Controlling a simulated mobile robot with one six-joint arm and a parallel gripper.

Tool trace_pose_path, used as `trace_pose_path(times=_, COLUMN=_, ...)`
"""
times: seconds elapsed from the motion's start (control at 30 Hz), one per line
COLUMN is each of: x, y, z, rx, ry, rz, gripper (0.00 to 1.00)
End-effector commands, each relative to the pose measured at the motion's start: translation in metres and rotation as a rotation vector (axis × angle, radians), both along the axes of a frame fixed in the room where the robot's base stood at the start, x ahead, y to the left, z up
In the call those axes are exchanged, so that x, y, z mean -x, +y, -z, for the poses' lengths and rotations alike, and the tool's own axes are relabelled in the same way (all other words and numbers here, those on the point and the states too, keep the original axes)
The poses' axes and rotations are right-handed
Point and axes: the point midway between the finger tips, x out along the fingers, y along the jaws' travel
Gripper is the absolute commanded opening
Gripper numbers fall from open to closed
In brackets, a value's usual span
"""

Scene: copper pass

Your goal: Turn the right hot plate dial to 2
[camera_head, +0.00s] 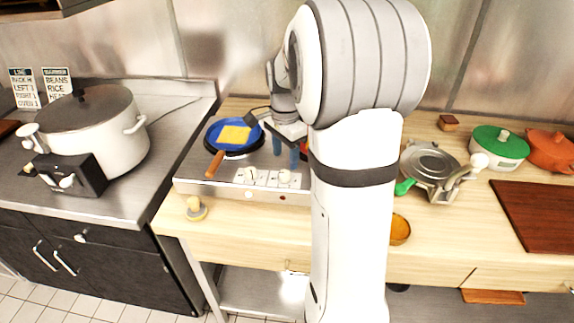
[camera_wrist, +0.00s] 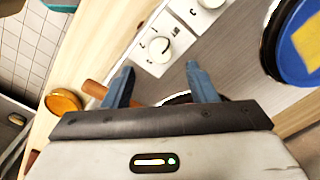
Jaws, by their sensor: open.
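The hot plate (camera_head: 222,172) has two white dials on its front panel. The right dial (camera_head: 285,177) also shows in the wrist view (camera_wrist: 159,48), with small markings around it too fine to read. The left dial (camera_head: 250,174) is partly cut off at the top edge of the wrist view (camera_wrist: 210,2). My gripper (camera_wrist: 160,82) is open and empty. Its two blue-grey fingers point toward the right dial, with the dial ahead and roughly between them, apart from it. In the head view my gripper (camera_head: 291,155) is above the hot plate, partly hidden by my arm.
A blue pan (camera_head: 213,137) with a yellow piece (camera_head: 234,135) sits on the left burner. A yellow-topped knob-like object (camera_head: 195,209) stands in front. An amber bowl (camera_head: 400,230) lies to the right. A large pot (camera_head: 97,143) stands left. My arm hides the hot plate's right side.

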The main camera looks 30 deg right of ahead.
Motion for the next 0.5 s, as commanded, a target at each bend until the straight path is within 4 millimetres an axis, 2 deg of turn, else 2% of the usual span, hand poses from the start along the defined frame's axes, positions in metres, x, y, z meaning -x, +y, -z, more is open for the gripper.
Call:
trace_pose_path(times=0.23, x=0.001, y=0.000, z=0.041, rx=-0.001, ry=0.003, rz=-0.002, gripper=0.52)
trace_pose_path(times=0.5, x=0.001, y=0.000, z=0.059, rx=0.000, ry=0.000, rz=-0.003, gripper=0.52)
